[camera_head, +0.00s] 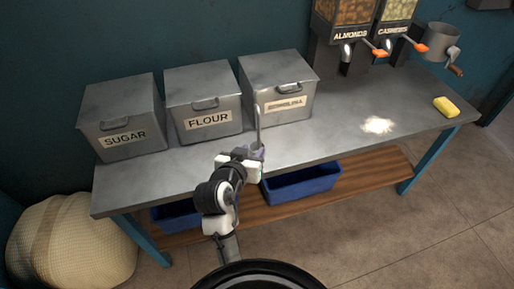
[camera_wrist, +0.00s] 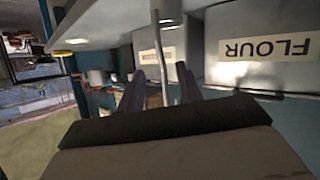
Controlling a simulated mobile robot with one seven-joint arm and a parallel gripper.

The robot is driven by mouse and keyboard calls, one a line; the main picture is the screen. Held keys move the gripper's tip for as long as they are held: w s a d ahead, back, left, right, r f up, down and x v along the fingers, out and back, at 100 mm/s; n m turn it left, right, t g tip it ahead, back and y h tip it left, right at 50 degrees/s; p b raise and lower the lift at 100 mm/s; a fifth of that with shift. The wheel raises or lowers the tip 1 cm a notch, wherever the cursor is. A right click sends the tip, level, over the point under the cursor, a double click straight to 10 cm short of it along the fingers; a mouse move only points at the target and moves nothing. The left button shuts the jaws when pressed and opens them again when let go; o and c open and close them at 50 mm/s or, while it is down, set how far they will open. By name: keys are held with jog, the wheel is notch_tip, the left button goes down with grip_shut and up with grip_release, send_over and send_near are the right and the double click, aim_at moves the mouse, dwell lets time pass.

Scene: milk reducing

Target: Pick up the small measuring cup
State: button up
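The small measuring cup (camera_wrist: 172,12) shows at the top of the wrist view, which is upside down; its bowl is grey metal. Its long thin handle (camera_wrist: 160,65) stands upright from it. In the head view the handle (camera_head: 258,122) rises in front of the semolina bin, and the bowl is mostly hidden by my gripper (camera_head: 257,150). In the wrist view my gripper (camera_wrist: 161,75) has its two fingers apart, one on each side of the handle. I see a gap on both sides, so it looks open and not closed on the handle.
Metal bins for sugar (camera_head: 122,115), flour (camera_head: 204,102) and semolina (camera_head: 278,88) stand along the wall behind. Nut dispensers (camera_head: 350,35), a yellow sponge (camera_head: 445,106) and spilled white powder (camera_head: 378,125) are to the right. Blue crates (camera_head: 302,186) sit on the lower shelf.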

aim_at(259, 144)
jog(key=x, duration=0.3)
jog(key=shift+w+d, duration=0.2)
jog(key=shift+w, duration=0.15)
jog(key=shift+f+p+x, duration=0.15)
jog(key=shift+p+x, duration=0.35)
jog(key=shift+x, duration=0.85)
jog(key=shift+f+p+x, duration=0.15)
jog(key=shift+p+x, duration=0.35)
jog(key=shift+x, duration=0.9)
jog(key=shift+s+a, duration=0.1)
jog(key=shift+a, duration=0.05)
grip_shut()
